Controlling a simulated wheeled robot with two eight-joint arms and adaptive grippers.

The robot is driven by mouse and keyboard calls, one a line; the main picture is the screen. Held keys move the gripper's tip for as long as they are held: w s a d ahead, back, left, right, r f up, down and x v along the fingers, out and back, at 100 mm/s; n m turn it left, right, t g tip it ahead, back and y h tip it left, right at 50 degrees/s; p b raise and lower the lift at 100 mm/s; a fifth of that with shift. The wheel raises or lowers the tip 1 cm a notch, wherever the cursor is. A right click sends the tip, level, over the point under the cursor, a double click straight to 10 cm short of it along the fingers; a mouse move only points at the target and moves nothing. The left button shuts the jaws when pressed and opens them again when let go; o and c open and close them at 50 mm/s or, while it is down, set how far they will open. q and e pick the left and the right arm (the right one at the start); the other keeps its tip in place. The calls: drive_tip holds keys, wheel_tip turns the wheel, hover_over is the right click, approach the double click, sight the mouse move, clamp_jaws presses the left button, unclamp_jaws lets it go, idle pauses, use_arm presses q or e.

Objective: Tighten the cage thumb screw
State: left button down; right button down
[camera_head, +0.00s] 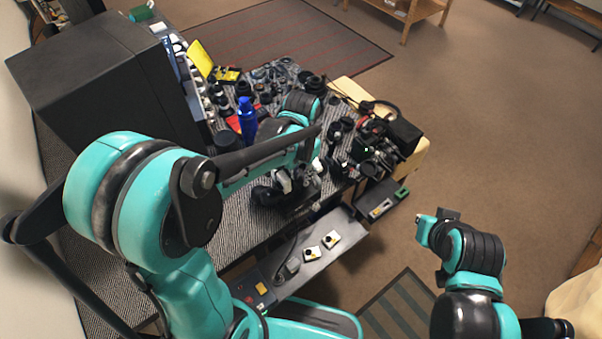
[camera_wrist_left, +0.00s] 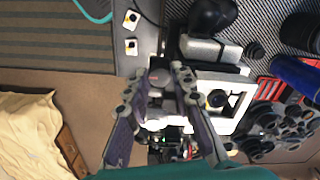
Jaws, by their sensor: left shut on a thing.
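In the left wrist view, the two fingers of my left gripper (camera_wrist_left: 163,83) are closed on a small dark grey knob with a red mark (camera_wrist_left: 158,76), which appears to be the cage thumb screw. Beside it, to the right, is a pale rectangular cage (camera_wrist_left: 240,88) around a dark round lens part (camera_wrist_left: 217,98). In the head view my left gripper (camera_head: 296,186) reaches down to the table's front edge, and my own arm hides much of the cage there. My right gripper (camera_head: 437,226) is over the floor at the right, away from the table; its jaws are too small to read.
A blue bottle (camera_head: 247,122) stands left of the left gripper. Several dark lenses and camera parts crowd the table's right side. A pulled-out grey drawer or shelf (camera_head: 322,270) below the front edge holds small white-and-yellow items. Open floor lies to the right.

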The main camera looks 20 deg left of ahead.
sight(301, 177)
use_arm(q)
drive_tip(key=shift+m, duration=0.3)
idle(0.4)
drive_tip(key=c, duration=1.6)
unclamp_jaws()
wheel_tip(301, 177, up, 12)
